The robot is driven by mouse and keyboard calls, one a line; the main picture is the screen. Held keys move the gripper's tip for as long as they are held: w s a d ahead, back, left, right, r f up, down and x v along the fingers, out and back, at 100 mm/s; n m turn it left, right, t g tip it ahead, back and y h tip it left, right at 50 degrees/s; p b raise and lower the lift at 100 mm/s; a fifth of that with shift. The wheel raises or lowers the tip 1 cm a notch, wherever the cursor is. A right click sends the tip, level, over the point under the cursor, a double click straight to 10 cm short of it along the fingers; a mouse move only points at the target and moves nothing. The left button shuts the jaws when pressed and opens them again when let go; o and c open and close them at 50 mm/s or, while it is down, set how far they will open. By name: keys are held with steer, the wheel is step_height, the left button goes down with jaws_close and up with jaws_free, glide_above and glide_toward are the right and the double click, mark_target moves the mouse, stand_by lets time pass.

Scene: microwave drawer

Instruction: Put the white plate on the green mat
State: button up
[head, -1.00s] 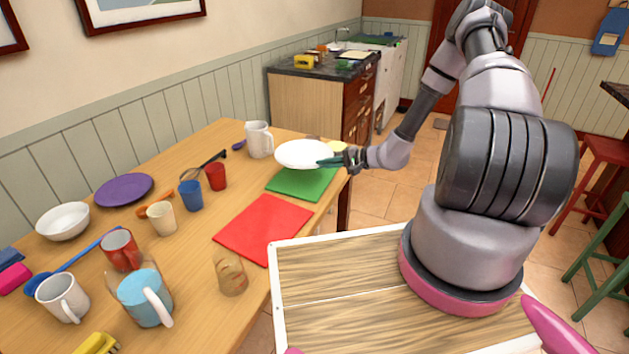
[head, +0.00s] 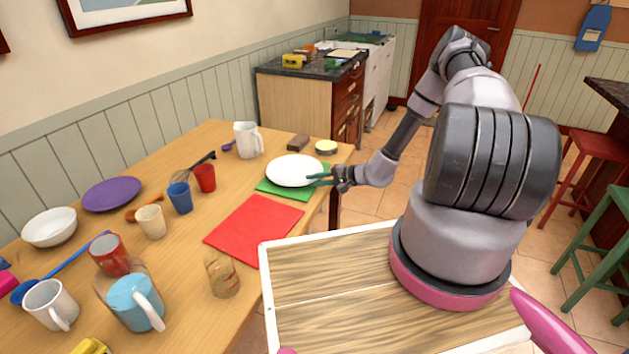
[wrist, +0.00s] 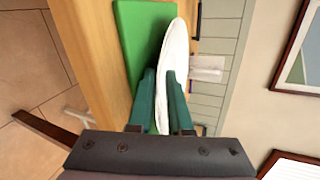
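The white plate (head: 294,170) is over the green mat (head: 284,193) at the table's far right end, and covers most of it in the head view. My gripper (head: 318,179) reaches in from the right, with its green fingers at the plate's right edge. In the wrist view the plate (wrist: 176,62) shows nearly edge-on, its rim between the two fingers (wrist: 162,98), close beside the green mat (wrist: 141,40). The fingers look closed around the rim. I cannot tell whether the plate's underside touches the mat.
A red mat (head: 253,229) lies nearer on the table. A white pitcher (head: 247,140), a brown block (head: 298,142) and a small round tin (head: 326,147) stand behind the plate. Red (head: 205,178) and blue (head: 180,198) cups stand to the left, with several mugs nearer.

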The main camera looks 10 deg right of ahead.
steer(key=shift+r, duration=0.15)
steer(key=v, duration=1.2)
steer(key=s+a+r+n+g+h, duration=0.1)
steer(key=s+a+r+n+g, duration=0.15)
steer(key=r, duration=1.15)
steer(key=s+a+r+n+g+h, duration=0.2)
steer(key=r+n+g, duration=0.1)
steer(key=r, duration=1)
steer(key=s+r+m+t+h, duration=0.1)
steer(key=s+r+t+h, duration=0.4)
steer(key=s+r, duration=1.4)
step_height(320, 180, up, 3)
steer(key=shift+s+r+h, duration=0.15)
steer(key=shift+s+h, duration=0.1)
steer(key=shift+h, duration=0.45)
